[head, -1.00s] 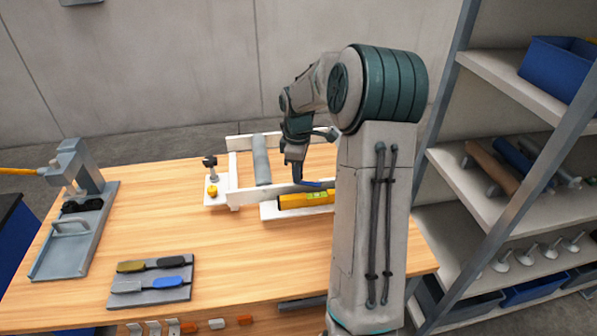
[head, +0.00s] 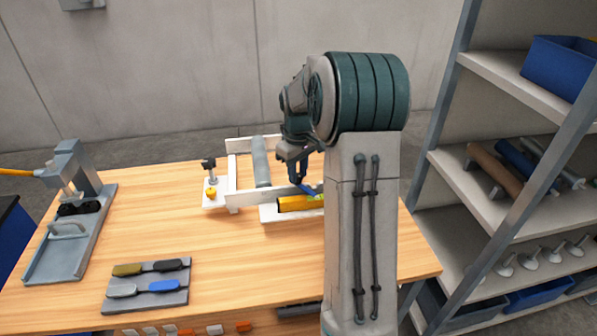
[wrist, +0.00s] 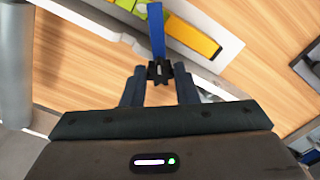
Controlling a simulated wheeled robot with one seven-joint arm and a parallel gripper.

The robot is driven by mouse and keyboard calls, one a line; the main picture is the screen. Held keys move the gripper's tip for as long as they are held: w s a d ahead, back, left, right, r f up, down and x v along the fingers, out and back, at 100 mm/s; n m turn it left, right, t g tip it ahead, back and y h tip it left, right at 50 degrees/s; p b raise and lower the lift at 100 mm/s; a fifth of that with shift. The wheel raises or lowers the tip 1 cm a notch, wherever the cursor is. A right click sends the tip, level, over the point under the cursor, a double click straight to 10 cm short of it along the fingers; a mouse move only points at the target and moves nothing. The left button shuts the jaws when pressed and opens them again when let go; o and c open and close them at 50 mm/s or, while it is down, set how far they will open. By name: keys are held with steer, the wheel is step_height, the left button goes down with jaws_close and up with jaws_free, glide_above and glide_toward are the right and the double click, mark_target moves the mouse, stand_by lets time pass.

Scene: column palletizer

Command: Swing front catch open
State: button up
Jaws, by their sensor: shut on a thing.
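The front catch is a blue lever (head: 307,191) on a black hub (wrist: 159,72), at the front rail of the white frame (head: 262,197). In the wrist view the blue lever (wrist: 157,30) points up the picture from the hub, across the frame's white rail. My gripper (wrist: 159,88) has its two fingers closed in around the hub, with the hub between the tips. In the head view my gripper (head: 297,178) reaches down at the front rail. My arm hides the right part of the frame.
A yellow bar with a green part (head: 296,203) lies on a white ledge just in front of the catch. A grey roller (head: 261,162) lies across the frame. A grey press (head: 75,215) and a tool mat (head: 130,300) stand left.

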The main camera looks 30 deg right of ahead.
mark_target(298, 175)
stand_by(0.3)
steer(key=o, duration=1)
step_height(298, 175, up, 14)
steer(key=shift+f+b, duration=0.1)
steer(key=shift+b, duration=0.55)
steer(key=s+a+m+t, duration=0.2)
steer(key=s+a, duration=0.9)
steer(key=s, duration=0.1)
steer(key=shift+m+t, duration=0.7)
steer(key=shift+m, duration=0.2)
steer(key=s+a+f, duration=0.1)
steer(key=s+f, duration=0.1)
steer(key=s, duration=0.2)
steer(key=s+a+f, duration=0.2)
steer(key=s, duration=0.3)
steer(key=s+a+f, duration=0.1)
steer(key=s+f, duration=0.1)
steer(key=s, duration=0.2)
steer(key=shift+s+a+f, duration=0.3)
steer(key=shift+f, duration=0.1)
